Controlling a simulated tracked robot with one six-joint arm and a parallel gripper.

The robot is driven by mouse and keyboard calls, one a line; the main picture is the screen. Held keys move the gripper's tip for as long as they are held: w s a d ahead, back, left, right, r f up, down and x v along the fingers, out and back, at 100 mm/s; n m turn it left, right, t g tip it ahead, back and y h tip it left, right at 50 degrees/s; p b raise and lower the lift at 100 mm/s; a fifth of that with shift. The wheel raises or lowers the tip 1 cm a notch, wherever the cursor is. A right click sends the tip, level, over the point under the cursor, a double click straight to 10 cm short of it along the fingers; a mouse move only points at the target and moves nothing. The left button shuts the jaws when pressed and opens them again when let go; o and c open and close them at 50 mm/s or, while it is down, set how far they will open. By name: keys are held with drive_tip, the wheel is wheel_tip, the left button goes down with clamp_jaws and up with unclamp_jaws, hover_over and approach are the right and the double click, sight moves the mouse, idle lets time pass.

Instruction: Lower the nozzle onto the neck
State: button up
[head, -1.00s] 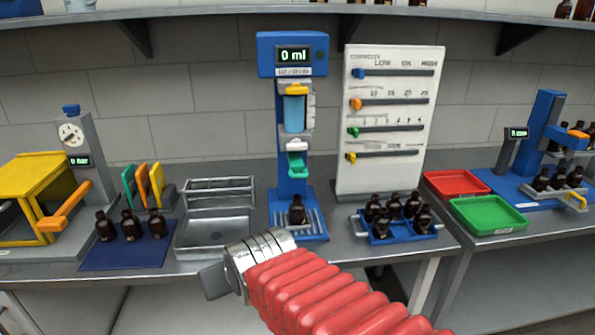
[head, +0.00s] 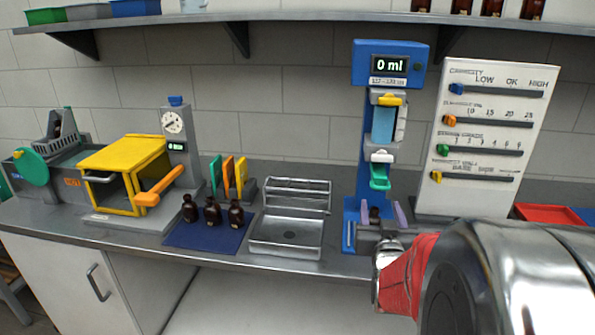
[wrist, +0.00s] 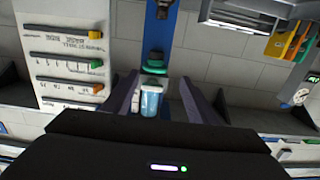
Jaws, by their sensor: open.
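The filling stand has a blue column (head: 366,130) with a display reading 0 ml, a blue cylinder and a green nozzle part (head: 380,178). In the wrist view, which is upside down, the green nozzle part (wrist: 154,69) shows near the fingertips. An amber bottle (head: 375,214) stands at the foot of the column, below and apart from the nozzle, mostly hidden behind my gripper. It also shows as a dark shape in the wrist view (wrist: 162,9). My gripper (head: 379,209) is open and empty in front of the stand, its purple fingers apart.
A white panel with sliders (head: 488,130) stands close on the right. A metal tray (head: 286,236) and a blue mat with three bottles (head: 178,239) lie to the left. A yellow box machine (head: 125,160) stands farther left. A shelf (head: 290,24) runs above.

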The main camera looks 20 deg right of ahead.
sight(380, 183)
drive_tip(key=shift+s+d+r+h, duration=0.1)
drive_tip(key=shift+s+d+h, duration=0.2)
drive_tip(key=shift+d, duration=0.15)
drive_tip(key=shift+w, duration=0.15)
drive_tip(key=x, duration=1.3)
drive_tip(key=shift+w+d, duration=0.15)
drive_tip(key=shift+w, duration=0.2)
drive_tip(key=shift+c, duration=0.7)
drive_tip(key=c, duration=1.1)
